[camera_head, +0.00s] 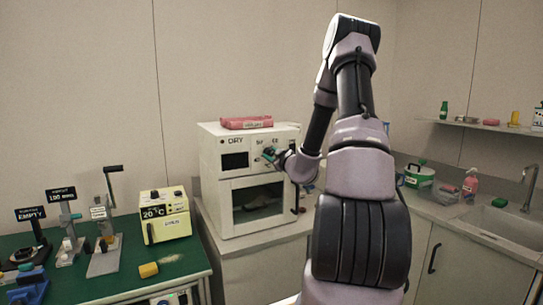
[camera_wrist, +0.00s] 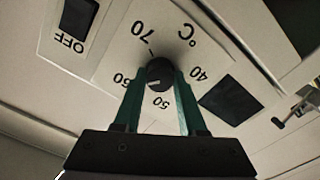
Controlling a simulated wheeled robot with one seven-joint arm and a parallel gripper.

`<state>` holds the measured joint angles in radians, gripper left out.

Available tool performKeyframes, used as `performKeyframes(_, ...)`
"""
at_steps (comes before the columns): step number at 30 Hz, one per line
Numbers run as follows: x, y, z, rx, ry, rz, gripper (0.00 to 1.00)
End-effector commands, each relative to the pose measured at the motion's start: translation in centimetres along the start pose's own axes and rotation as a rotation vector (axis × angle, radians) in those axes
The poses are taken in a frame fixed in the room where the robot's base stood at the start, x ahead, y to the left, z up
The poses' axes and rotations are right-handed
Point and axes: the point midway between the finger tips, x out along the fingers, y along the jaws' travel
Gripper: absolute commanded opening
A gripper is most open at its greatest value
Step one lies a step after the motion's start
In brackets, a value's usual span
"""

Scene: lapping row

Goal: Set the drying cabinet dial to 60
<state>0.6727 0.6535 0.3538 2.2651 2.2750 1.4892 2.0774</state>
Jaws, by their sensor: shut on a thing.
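The drying cabinet (camera_head: 212,185) is a white box with a glass door, standing on the counter in the head view. My gripper (camera_head: 270,155) is at the upper right of its front panel and hides the dial there. In the wrist view the black round dial (camera_wrist: 160,72) sits between the two green fingers of my gripper (camera_wrist: 160,88), which is shut on it. The printed scale around it reads 40, 50, 60 and 70, with °C. A small pale mark on the knob seems to face lower left, between 50 and 60; its exact setting is hard to tell.
A dark OFF switch (camera_wrist: 79,15) and a dark square (camera_wrist: 230,99) flank the dial on the panel. A pink tray (camera_head: 246,122) lies on the cabinet. A yellow box reading 20 °C (camera_head: 166,215) stands on the green bench to the left. A sink (camera_head: 505,225) is at right.

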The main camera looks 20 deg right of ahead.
Motion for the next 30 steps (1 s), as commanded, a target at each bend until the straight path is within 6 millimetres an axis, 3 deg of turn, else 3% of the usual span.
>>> performKeyframes(6, -0.1, -0.1, 0.3, 0.0, -0.007, -0.002, 0.0)
performKeyframes(7, -0.1, -0.1, 0.3, 0.0, -0.007, -0.002, 0.52)
performKeyframes(9, -0.1, -0.1, 0.2, -0.001, -0.006, -0.002, 0.7)
performKeyframes(20, -0.4, 0.0, 0.1, -0.002, -0.003, -0.001, 0.7)
performKeyframes(23, -1.6, 0.0, 0.1, -0.003, -0.003, -0.001, 0.7)
performKeyframes(30, -6.4, 0.1, 0.2, 0.0, -0.006, 0.0, 0.7)
